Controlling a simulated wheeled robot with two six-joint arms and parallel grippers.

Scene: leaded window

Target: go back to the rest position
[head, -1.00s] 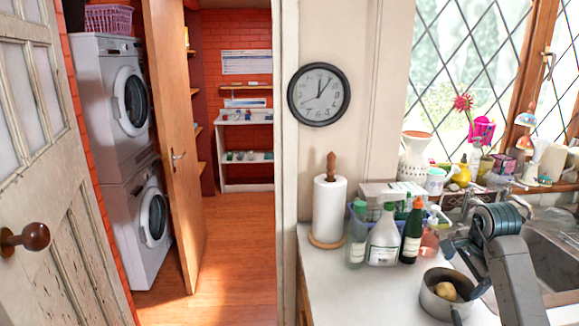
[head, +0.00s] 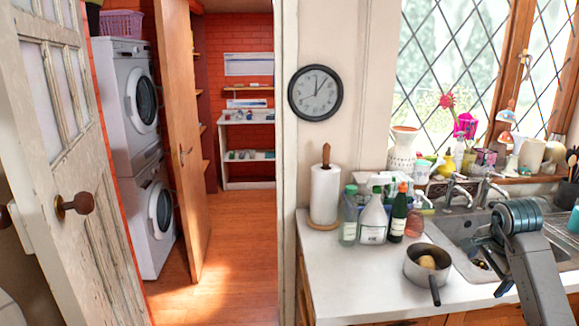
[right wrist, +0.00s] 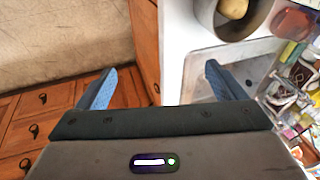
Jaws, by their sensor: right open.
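My right gripper (head: 490,265) is at the lower right of the head view, over the sink edge and to the right of the saucepan (head: 418,272). In the right wrist view its two blue fingers (right wrist: 160,87) are wide apart with nothing held between them. The saucepan stands on the white counter with a yellowish round item (head: 427,262) in it; the pan also shows at the top of the wrist view (right wrist: 207,14). My left gripper is not in view.
The white counter (head: 335,280) holds a paper towel roll (head: 325,195) and several bottles (head: 374,218). A sink (head: 455,228) with taps lies below the leaded window. Wooden drawers (right wrist: 45,125) are under the counter. An open doorway with wooden floor (head: 235,250) is at the left.

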